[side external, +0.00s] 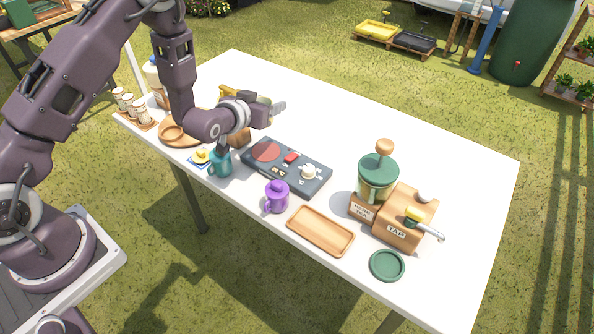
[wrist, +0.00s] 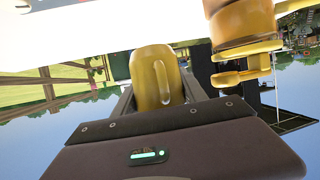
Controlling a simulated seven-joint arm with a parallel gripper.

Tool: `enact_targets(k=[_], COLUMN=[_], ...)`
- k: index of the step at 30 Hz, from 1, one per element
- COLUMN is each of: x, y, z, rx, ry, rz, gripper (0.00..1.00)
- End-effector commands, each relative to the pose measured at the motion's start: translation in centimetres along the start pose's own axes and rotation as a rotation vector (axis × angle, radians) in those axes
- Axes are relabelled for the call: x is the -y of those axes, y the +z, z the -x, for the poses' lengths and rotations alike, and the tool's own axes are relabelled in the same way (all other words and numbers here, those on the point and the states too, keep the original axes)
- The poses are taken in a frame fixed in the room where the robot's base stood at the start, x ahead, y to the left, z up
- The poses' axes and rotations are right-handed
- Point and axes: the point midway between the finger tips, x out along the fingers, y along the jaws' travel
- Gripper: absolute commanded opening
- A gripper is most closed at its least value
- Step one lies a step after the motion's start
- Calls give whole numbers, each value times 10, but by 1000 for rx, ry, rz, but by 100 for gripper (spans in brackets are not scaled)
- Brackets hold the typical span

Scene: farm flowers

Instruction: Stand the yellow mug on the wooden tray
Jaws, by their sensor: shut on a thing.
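The yellow mug (wrist: 155,78) sits between the fingers of my gripper in the wrist view, its handle on the right side. My gripper (side external: 272,107) is shut on it, over the back part of the table in the side view. The mug is not clearly visible there, and I cannot tell whether it touches the table. The wooden tray (side external: 320,230) is a bare rectangle near the front edge, right of and nearer than my gripper.
A purple mug (side external: 277,197) stands just left of the tray. A dark board (side external: 300,178) lies behind it. A brass-coloured object (wrist: 240,30) is close beside the held mug.

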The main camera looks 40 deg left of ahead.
Motion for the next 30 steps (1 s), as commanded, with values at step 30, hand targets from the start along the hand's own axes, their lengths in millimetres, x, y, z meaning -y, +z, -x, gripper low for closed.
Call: enact_targets(k=[30], x=[-211], y=[142], z=[104], rx=[56], ry=[333], rz=[-156], gripper=[0])
